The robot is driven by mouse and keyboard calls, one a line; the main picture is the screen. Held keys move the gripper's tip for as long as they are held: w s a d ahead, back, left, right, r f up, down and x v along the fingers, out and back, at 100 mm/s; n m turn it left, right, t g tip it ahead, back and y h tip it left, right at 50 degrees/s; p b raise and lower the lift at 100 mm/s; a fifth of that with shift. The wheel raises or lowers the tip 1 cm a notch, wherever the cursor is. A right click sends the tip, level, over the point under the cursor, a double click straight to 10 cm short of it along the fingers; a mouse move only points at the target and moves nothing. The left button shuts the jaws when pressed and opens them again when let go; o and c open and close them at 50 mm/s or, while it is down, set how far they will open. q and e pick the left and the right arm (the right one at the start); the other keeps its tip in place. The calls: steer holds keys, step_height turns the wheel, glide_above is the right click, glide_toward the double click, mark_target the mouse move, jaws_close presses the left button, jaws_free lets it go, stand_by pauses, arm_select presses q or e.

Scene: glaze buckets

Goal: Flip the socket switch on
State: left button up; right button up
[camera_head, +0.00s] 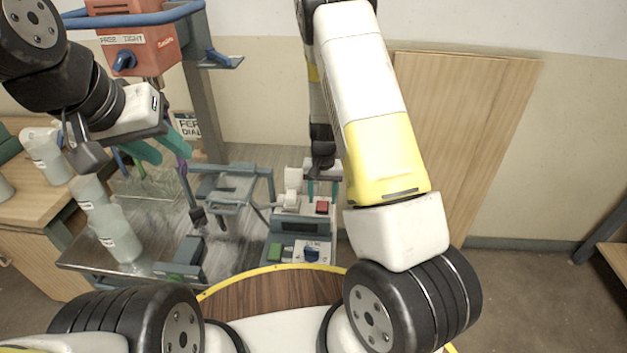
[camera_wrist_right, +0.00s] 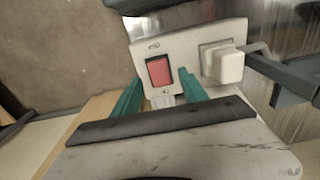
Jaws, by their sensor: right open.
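The socket switch is a red rocker (camera_wrist_right: 159,71) on a white socket plate (camera_wrist_right: 186,48), and I cannot tell which way it is tipped. It also shows in the head view as a small red patch (camera_head: 322,207) on the grey bench unit. A white plug (camera_wrist_right: 228,65) sits in the socket beside it. My right gripper (camera_wrist_right: 161,88) is open and empty, its teal fingers either side of the rocker's near end; contact is unclear. In the head view the right gripper (camera_head: 322,188) is just above the switch. My left gripper (camera_head: 162,146) is open and empty at the left, away from the socket.
White bottles (camera_head: 118,240) stand at the left of the metal table. A red box (camera_head: 140,50) hangs above. A wooden board (camera_head: 470,120) leans on the wall.

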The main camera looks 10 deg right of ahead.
step_height(320, 180, up, 6)
steer(key=shift+s+f, duration=0.1)
stand_by(0.4)
step_height(320, 180, up, 10)
steer(key=r+t+y, duration=0.1)
steer(key=y, duration=0.1)
glide_above(322, 205)
steer(key=s+a, duration=0.1)
steer(key=s, duration=0.2)
steer(key=s+a+r+n+t, duration=0.1)
steer(key=s+r+t, duration=0.1)
steer(key=s+r, duration=0.5)
steer(key=s+r+n+t, duration=0.2)
steer(key=s+r, duration=1)
steer(key=s, duration=0.1)
steer(key=shift+d+n+t, duration=0.25)
steer(key=shift+n+t, duration=0.15)
steer(key=shift+r, duration=0.1)
